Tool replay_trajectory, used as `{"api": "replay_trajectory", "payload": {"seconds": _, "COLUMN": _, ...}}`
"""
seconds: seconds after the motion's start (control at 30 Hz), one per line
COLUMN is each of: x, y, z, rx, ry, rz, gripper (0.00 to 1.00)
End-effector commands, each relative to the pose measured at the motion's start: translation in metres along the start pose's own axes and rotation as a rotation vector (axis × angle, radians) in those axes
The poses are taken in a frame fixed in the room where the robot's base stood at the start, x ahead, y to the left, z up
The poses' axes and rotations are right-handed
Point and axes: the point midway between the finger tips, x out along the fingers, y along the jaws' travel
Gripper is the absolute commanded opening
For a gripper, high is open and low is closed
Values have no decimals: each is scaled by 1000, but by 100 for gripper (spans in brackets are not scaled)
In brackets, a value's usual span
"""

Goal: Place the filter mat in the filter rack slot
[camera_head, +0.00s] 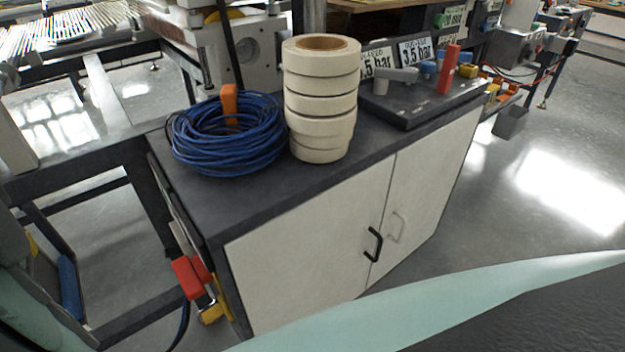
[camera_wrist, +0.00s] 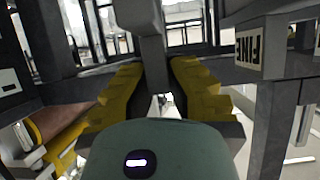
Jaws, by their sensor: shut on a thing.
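My gripper (camera_wrist: 160,100) shows in the wrist view, with yellow stepped fingers left and right of centre. It is shut on a grey upright piece (camera_wrist: 151,50) between and beyond the fingers. I cannot tell whether this piece is the filter mat. A dark frame stands around the gripper. A white label (camera_wrist: 250,47) on it, which seems to read FINE turned over, is at the upper right. I cannot make out a slot. In the head view, neither my gripper nor a clear filter mat or rack shows.
In the head view, a cabinet (camera_head: 312,240) carries a blue cable coil (camera_head: 225,150), a stack of pale tape rolls (camera_head: 320,104) and a dark panel (camera_head: 425,98) with coloured knobs. Open floor (camera_head: 565,185) lies to its right. In the wrist view, frame posts are close on both sides.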

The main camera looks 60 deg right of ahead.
Motion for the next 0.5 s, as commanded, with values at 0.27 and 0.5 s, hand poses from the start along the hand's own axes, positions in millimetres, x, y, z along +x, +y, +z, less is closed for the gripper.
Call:
{"api": "replay_trajectory", "payload": {"seconds": 0.27, "x": 1, "y": 0, "z": 2, "rx": 0, "ry": 0, "rz": 0, "gripper": 31}}
{"api": "replay_trajectory", "payload": {"seconds": 0.5, "x": 1, "y": 0, "z": 3, "rx": -1, "ry": 0, "rz": -1, "gripper": 34}}
